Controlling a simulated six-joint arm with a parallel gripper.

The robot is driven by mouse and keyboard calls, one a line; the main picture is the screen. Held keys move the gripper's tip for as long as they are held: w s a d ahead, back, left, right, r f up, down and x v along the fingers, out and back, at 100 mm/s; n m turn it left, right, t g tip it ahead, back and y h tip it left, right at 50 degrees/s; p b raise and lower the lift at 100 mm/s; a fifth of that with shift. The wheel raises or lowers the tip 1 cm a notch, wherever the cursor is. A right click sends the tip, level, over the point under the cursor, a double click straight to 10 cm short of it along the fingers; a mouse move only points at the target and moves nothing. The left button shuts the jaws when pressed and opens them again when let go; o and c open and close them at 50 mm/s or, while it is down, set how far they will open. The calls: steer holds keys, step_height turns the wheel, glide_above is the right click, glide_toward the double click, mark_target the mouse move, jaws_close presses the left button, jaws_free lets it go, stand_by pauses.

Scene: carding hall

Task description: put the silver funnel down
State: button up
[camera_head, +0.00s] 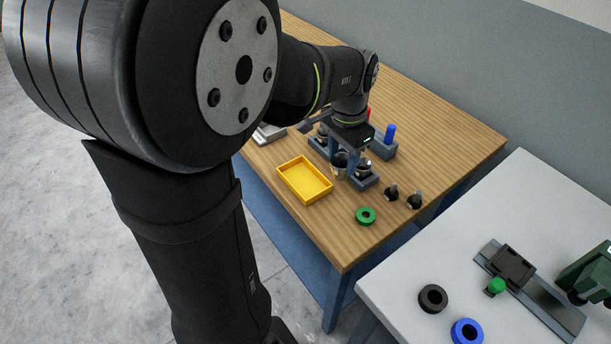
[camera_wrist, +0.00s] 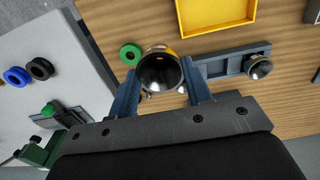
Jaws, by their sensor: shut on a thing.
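In the head view the funnel (camera_head: 339,160) shows partly behind the fingers of my gripper (camera_head: 354,168), over the wooden table (camera_head: 440,145). A dark grey-blue rack (camera_head: 364,183) lies right by it; in the wrist view the rack (camera_wrist: 222,60) runs off to the right from the finger. I cannot tell whether the funnel touches the rack or hangs above it.
A yellow tray (camera_head: 290,189) lies to the left in the head view. A green ring (camera_head: 366,216) and two dark-topped pieces (camera_head: 391,192) lie in front. Another silver piece (camera_wrist: 258,67) sits in the rack. A blue cylinder (camera_head: 389,132) stands behind. Bare wood is at the right.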

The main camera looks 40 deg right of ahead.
steer(key=w+a+f, duration=0.2)
steer(key=w+f, duration=0.5)
steer(key=w, duration=0.4)
steer(key=shift+a, duration=0.25)
steer(key=shift+o, duration=0.2)
steer(key=shift+f, duration=1.9)
steer(key=shift+f, duration=0.15)
steer(key=o, duration=1.1)
step_height(320, 180, up, 12)
steer(key=shift+r, duration=0.15)
